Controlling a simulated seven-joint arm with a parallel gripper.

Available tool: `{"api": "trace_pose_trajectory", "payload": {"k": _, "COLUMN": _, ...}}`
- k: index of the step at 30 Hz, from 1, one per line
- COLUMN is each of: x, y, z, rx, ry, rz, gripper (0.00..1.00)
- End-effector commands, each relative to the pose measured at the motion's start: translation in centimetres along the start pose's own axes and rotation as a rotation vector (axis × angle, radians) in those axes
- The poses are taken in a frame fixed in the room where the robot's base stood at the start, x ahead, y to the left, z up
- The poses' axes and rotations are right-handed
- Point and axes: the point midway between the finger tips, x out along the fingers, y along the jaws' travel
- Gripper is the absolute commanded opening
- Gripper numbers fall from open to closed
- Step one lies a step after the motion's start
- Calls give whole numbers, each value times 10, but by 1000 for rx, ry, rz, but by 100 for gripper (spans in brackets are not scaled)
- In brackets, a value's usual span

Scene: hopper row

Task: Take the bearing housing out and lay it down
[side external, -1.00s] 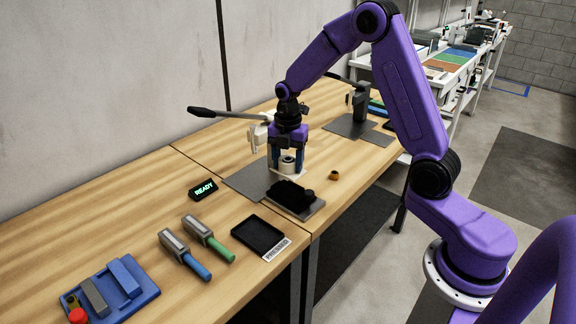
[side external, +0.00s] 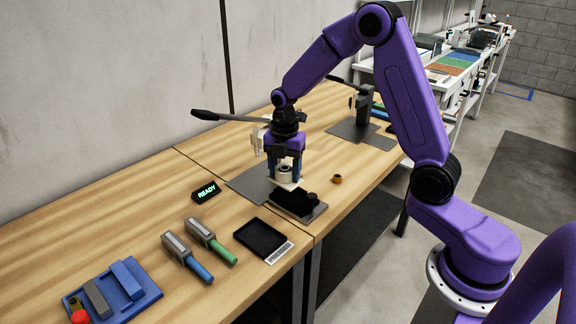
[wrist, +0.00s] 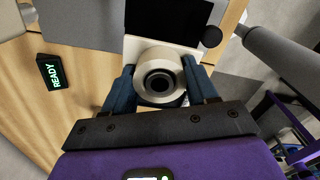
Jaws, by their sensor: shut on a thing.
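The bearing housing (side external: 284,174) is a pale cream cylinder with a dark central bore and a flat whitish plate at its foot. My gripper (side external: 285,166) points down and is shut on it, one blue finger on each side. In the wrist view the housing (wrist: 160,78) sits between the fingers of my gripper (wrist: 163,88), its round face and bore toward the camera. The housing is beside the press (side external: 258,139), close to a black block fixture (side external: 292,201). I cannot tell the gap beneath it.
A grey plate (side external: 248,183) lies under the press, whose long black lever (side external: 205,115) reaches left. A black labelled tray (side external: 262,238) is empty at the front edge. A brown ring (side external: 337,179), READY display (side external: 207,192), two handled tools (side external: 186,257) and blue holder (side external: 118,290) surround it.

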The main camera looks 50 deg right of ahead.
Motion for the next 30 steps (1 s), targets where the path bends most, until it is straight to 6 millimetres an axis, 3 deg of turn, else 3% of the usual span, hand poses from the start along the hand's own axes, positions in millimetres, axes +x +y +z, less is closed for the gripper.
{"api": "trace_pose_trajectory", "payload": {"k": 30, "x": 0, "y": 12, "z": -68, "rx": -2, "ry": -1, "rz": 2, "gripper": 13}}
